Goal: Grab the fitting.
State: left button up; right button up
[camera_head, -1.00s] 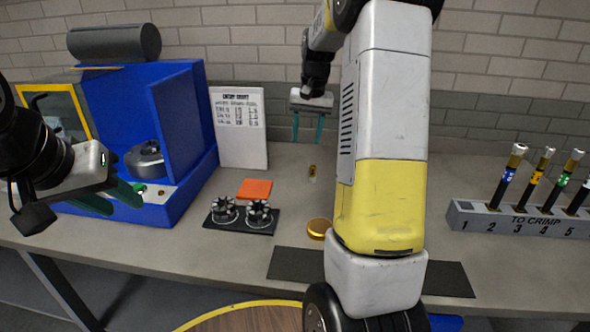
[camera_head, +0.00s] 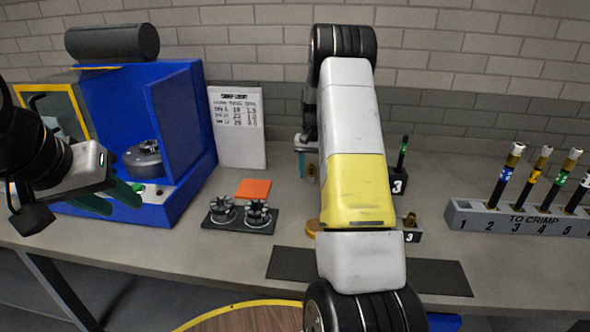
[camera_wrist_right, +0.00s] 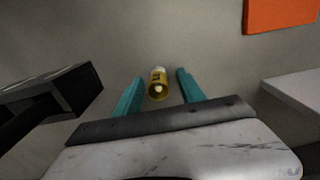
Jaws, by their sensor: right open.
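The fitting (camera_wrist_right: 158,86), a small brass-yellow cylinder with dark markings, is on the grey surface in the right wrist view. My right gripper (camera_wrist_right: 160,76) is open, with one teal finger on each side of the fitting. Gaps show on both sides, so the fingers do not grip it. My left gripper (camera_head: 107,198) is open and empty in front of the blue machine (camera_head: 180,130).
A black pad (camera_head: 237,226) holds two dark round dies, with an orange card (camera_head: 253,189) behind it. A rack (camera_head: 520,222) of hoses stands at the right. A white chart (camera_head: 240,145) leans at the back.

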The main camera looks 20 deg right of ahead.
jog(key=shift+f, duration=0.25)
grip_shut()
jog(key=shift+r, duration=0.15)
